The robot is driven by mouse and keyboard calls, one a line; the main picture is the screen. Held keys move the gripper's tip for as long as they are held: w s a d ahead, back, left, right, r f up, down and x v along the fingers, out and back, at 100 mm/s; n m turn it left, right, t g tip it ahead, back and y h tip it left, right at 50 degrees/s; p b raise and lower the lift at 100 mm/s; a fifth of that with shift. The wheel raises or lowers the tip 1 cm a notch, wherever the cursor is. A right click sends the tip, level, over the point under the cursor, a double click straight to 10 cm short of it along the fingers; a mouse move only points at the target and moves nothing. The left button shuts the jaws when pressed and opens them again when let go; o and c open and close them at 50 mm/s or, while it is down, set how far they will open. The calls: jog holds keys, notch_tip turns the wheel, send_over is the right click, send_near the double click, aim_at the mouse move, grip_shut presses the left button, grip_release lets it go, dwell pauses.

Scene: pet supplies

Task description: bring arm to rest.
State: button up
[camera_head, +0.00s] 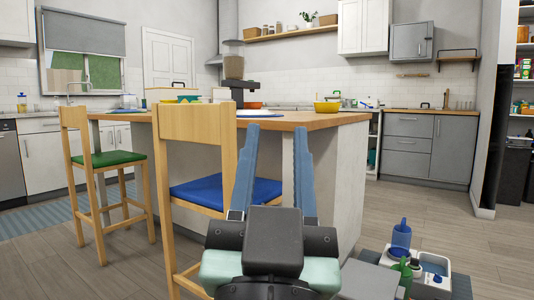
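My gripper (272,158) stands in the lower middle of the head view, its two blue fingers pointing up and away from me. The fingers are apart and nothing shows between them except the island and chair behind. The dark wrist and pale green arm parts below it are mine. The rest of my arm is mostly out of view.
A wooden chair with a blue seat (228,190) stands close behind my gripper. The kitchen island (340,180) is beyond it. A green-seated chair (108,158) is at left. A white caddy with bottles (418,284) is on the floor at lower right. Open floor lies at right.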

jog(key=s+r+n+t+y, duration=0.1)
jog(key=s+r+t, duration=0.1)
jog(key=s+r, duration=0.3)
jog(key=shift+s+a+r+n+y, duration=0.2)
jog(key=shift+s+a+n+y, duration=0.05)
jog(key=shift+a+n+y, duration=0.15)
